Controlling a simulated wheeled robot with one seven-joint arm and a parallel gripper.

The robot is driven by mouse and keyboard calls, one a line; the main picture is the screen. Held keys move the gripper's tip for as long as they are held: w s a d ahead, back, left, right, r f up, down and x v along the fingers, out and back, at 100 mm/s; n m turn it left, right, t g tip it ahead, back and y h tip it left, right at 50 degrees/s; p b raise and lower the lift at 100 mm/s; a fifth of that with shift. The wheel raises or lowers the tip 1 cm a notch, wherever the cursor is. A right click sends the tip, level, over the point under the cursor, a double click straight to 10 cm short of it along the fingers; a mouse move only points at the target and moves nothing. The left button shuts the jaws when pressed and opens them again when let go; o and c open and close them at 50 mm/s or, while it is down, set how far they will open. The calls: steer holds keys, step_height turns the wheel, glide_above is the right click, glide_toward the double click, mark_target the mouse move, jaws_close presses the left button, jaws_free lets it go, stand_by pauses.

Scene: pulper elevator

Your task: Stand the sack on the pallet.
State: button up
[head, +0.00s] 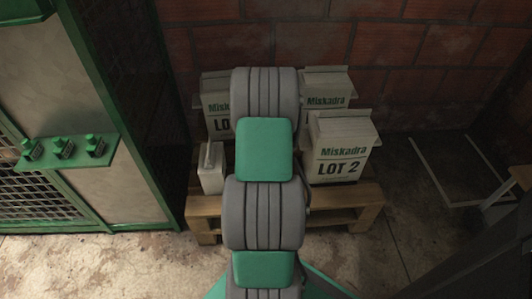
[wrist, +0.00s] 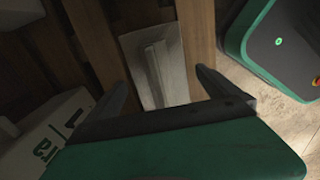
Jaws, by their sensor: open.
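A small plain white sack (head: 211,168) stands upright on the front left of the wooden pallet (head: 205,205) in the head view. In the wrist view a pale sack with a folded top seam (wrist: 152,62), apparently the same one, is seen from above among the pallet's slats (wrist: 198,40). My gripper (wrist: 160,92) is open, its two fingers apart and pointing towards this sack. The near part of the sack lies between the fingertips in the picture; I cannot tell whether they touch it. In the head view my arm hides the gripper and the pallet's middle.
Printed Miskadra sacks stand on the pallet: a LOT 2 sack (head: 340,150) at front right, others at back left (head: 215,100) and back right (head: 326,90). A green-framed cage with a button panel (head: 65,150) is at left. A brick wall closes the back.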

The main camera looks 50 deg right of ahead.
step_height(320, 180, up, 8)
steer(key=shift+r+p, duration=0.25)
steer(key=shift+p, duration=1)
steer(key=shift+w+a+r, duration=0.1)
steer(key=shift+a, duration=0.05)
steer(key=w+a+r+m, duration=0.1)
steer(key=w+a+r, duration=0.2)
steer(key=a, duration=0.5)
steer(key=w+a+r+m, duration=0.1)
steer(key=w+a+r, duration=0.2)
steer(key=a, duration=0.5)
steer(key=s+a+m+t, duration=0.1)
steer(key=s+a+m, duration=0.2)
steer(key=a, duration=0.9)
steer(key=s+a+r+m+t, duration=0.1)
steer(key=s+a+m, duration=0.2)
steer(key=a, duration=1)
steer(key=s, duration=0.3)
steer(key=shift+s+a+r, duration=0.15)
steer(key=shift+s, duration=0.2)
steer(key=shift+c, duration=0.2)
